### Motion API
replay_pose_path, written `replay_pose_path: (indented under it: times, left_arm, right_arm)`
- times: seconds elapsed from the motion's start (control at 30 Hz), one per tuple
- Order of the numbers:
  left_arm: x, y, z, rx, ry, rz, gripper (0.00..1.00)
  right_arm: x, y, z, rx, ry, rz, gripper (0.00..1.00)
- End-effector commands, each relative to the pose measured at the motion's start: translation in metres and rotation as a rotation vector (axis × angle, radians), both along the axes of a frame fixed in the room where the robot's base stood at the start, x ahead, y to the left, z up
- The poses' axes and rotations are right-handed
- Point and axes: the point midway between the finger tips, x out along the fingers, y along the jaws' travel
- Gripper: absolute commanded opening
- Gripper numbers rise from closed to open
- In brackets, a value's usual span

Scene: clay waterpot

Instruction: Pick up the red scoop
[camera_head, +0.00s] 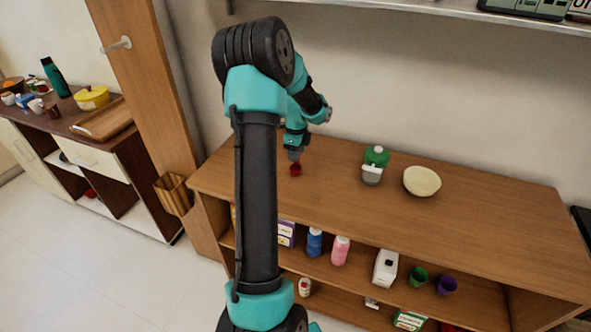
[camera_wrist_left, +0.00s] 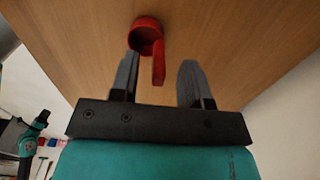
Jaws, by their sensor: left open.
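The red scoop (camera_head: 296,169) lies on the wooden tabletop (camera_head: 330,205), toward its left end. In the left wrist view the scoop (camera_wrist_left: 146,38) shows a round cup with a short handle pointing back toward my gripper. My left gripper (camera_head: 294,155) is right by the scoop in the head view. In the left wrist view my left gripper (camera_wrist_left: 158,75) is open, and the handle lies between its two fingers, nearer the left one. I cannot tell whether a finger touches it. My right gripper is not in view.
A green and white bottle (camera_head: 374,165) and a cream bowl (camera_head: 422,181) stand on the tabletop to the right. Shelves below hold bottles, boxes and cups. A wall shelf (camera_head: 450,12) runs above. The tabletop's right part is clear.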

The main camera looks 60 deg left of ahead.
Motion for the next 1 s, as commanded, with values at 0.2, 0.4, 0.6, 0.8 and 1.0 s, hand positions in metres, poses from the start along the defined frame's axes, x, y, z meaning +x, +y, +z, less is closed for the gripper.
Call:
replay_pose_path:
  times: [0.2,0.4,0.6,0.8,1.0]
  left_arm:
    - [-0.001,-0.001,-0.025,0.000,0.001,-0.002,0.43]
    - [-0.001,0.000,-0.026,0.001,-0.001,-0.001,0.43]
    - [-0.001,0.000,-0.026,0.001,-0.001,-0.001,0.43]
    - [-0.001,0.000,-0.026,0.001,-0.001,-0.001,0.34]
    - [-0.001,0.000,-0.026,0.001,-0.001,-0.001,0.15]
  right_arm:
    - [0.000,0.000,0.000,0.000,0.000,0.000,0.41]
    - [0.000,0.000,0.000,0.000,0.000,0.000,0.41]
    - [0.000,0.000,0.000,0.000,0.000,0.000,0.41]
    - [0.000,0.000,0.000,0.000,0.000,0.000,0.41]
    - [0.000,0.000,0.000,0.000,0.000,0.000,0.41]
